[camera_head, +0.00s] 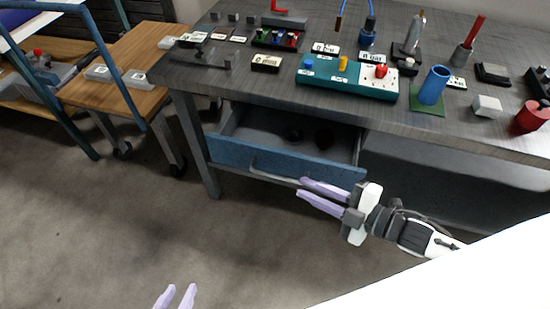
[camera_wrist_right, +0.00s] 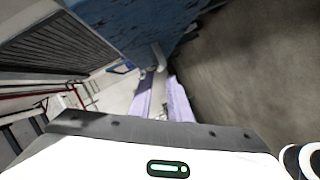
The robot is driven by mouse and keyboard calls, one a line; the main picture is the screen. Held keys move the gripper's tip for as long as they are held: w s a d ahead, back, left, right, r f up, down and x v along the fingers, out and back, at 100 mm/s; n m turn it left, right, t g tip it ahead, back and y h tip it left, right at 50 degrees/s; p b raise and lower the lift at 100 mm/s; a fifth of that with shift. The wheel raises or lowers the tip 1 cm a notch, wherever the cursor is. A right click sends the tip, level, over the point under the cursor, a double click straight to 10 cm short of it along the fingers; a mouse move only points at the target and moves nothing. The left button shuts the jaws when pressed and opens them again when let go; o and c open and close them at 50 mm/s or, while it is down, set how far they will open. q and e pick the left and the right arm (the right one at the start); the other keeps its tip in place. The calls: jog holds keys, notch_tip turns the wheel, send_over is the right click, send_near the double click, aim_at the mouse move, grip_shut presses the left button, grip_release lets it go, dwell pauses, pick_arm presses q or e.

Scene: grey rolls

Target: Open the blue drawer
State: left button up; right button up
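The blue drawer (camera_head: 280,159) under the grey workbench is pulled part way out, and its inside shows. A grey bar handle (camera_head: 268,176) runs along its blue front. My right gripper (camera_head: 299,187) is at the right end of this handle, with a gap between its lilac fingers. In the right wrist view, the handle (camera_wrist_right: 158,57) reaches down between the fingers (camera_wrist_right: 160,85), below the blue drawer front (camera_wrist_right: 130,22); contact cannot be made out. My left gripper (camera_head: 176,290) is at the bottom edge, fingers apart and empty, far from the drawer.
The workbench top (camera_head: 230,80) carries a teal socket box (camera_head: 346,78), a blue cylinder (camera_head: 433,85), a red cylinder (camera_head: 530,117) and small labelled blocks. Dark round items (camera_head: 323,139) lie in the drawer. A wooden table (camera_head: 135,50) stands at left. The floor before the drawer is clear.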

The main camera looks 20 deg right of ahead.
aim_at(281, 179)
jog(key=b+x, duration=0.1)
jog(key=x, duration=0.8)
jog(key=shift+w+a+f, duration=0.15)
jog(key=shift+a, duration=0.05)
grip_shut()
